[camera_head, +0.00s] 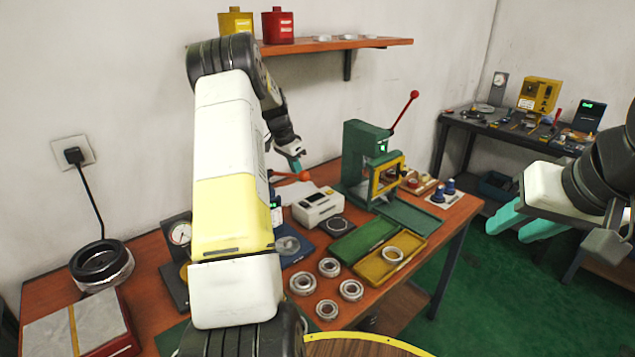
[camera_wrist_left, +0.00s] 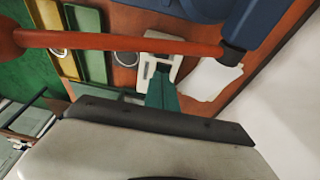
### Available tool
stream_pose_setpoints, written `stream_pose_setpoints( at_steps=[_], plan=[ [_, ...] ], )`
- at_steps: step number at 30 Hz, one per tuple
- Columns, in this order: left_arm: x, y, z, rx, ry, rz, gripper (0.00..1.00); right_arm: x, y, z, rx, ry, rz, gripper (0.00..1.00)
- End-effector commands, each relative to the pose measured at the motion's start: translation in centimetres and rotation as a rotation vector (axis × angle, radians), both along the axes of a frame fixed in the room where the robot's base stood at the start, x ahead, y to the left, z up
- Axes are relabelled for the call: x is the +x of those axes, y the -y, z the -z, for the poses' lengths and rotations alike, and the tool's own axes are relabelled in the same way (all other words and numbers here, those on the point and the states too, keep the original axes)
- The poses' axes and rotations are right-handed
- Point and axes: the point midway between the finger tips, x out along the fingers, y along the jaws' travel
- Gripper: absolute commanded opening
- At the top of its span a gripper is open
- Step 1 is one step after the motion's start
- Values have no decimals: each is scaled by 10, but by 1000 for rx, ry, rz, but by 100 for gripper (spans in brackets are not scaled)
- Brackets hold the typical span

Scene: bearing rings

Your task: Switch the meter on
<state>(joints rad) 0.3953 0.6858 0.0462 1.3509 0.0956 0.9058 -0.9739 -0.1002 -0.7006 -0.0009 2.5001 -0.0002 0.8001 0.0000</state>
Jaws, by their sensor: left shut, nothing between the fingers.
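A white boxy device (camera_head: 318,207) with a dark display, which looks like the meter, stands on the orange-brown bench. Whether the display is lit cannot be told. A white device, probably the same one, also shows in the left wrist view (camera_wrist_left: 153,58), partly behind a red-orange lever (camera_wrist_left: 120,41). My left gripper (camera_head: 296,164) is shut and empty, above and behind the device in the head view. Its teal fingertips (camera_wrist_left: 163,92) show close to the lever in the wrist view; contact cannot be told. My right gripper (camera_head: 523,223) is open and empty, off to the right.
A green press (camera_head: 357,165) with a red-knobbed handle stands right of the device. Green (camera_head: 362,240) and yellow (camera_head: 383,268) trays and several bearing rings (camera_head: 329,267) lie in front. My left arm hides part of the bench. A dial gauge (camera_head: 180,234) stands at left.

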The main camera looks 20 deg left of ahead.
Motion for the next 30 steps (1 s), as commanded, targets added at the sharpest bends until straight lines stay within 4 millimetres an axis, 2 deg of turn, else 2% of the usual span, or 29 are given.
stream_pose_setpoints(
  at_steps=[3, 9, 30],
  plan=[
    [-6, -5, -21, 1, 0, -3, 0, 0, 0, 0, -1, -1, -1, 36],
    [-11, -7, -39, -1, -1, -3, 0, 0, 0, 0, -1, 0, -1, 36],
    [-16, -3, -45, -1, -1, -3, 0, 0, 0, 0, -1, 0, -1, 36]
  ],
)
